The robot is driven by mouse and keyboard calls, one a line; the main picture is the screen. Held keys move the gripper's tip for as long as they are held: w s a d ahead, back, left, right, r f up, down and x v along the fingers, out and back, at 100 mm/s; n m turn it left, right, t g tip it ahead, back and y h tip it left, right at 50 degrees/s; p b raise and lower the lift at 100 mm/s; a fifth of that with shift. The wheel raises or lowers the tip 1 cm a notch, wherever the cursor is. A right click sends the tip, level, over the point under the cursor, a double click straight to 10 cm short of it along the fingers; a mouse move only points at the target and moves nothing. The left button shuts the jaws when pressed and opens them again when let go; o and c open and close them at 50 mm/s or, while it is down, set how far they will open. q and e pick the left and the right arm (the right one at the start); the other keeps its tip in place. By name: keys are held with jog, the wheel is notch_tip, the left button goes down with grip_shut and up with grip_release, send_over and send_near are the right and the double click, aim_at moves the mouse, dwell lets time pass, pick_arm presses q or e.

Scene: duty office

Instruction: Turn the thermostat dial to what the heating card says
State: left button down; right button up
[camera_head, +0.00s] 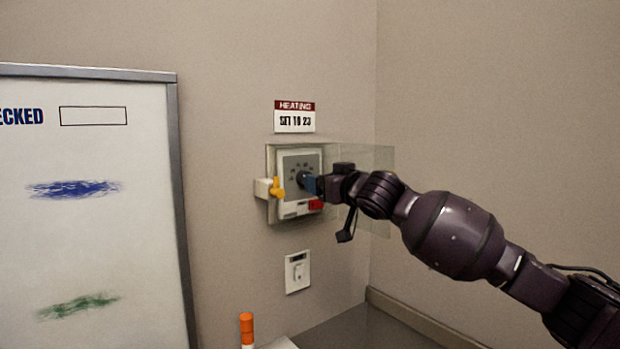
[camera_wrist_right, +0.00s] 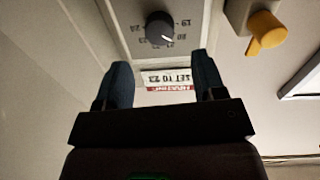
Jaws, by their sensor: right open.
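The thermostat (camera_head: 289,205) is a pale box on the wall with a dark round dial. In the right wrist view the dial (camera_wrist_right: 159,29) has a white pointer line, with numbers around it too small to read surely. The heating card (camera_head: 295,117) above it reads "SET TO 23"; it also shows upside down in the wrist view (camera_wrist_right: 168,78). My right gripper (camera_head: 311,184) is open in front of the dial, partly hiding it in the head view. In the wrist view the dial appears beyond the two fingertips, not clasped. My left gripper is not in view.
A clear cover (camera_head: 372,160) stands open at the thermostat's right. A yellow latch (camera_head: 277,187) sits at its left, also in the wrist view (camera_wrist_right: 266,32). A light switch (camera_head: 297,272) is below. A whiteboard (camera_head: 90,220) stands left, an orange-topped object (camera_head: 246,325) below.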

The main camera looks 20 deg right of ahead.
jog(key=shift+x, duration=2.75)
jog(key=c, duration=0.9)
jog(key=m+p, duration=0.2)
jog(key=m, duration=0.4)
jog(key=m+p, duration=0.2)
jog(key=m, duration=0.5)
jog(key=m+g+y+p, duration=0.1)
jog(key=m+p, duration=0.2)
jog(key=m, duration=0.4)
jog(key=shift+w+d+f, duration=0.1)
jog(key=shift+d+f, duration=0.1)
jog(key=shift+d, duration=0.1)
jog(key=shift+m, duration=0.4)
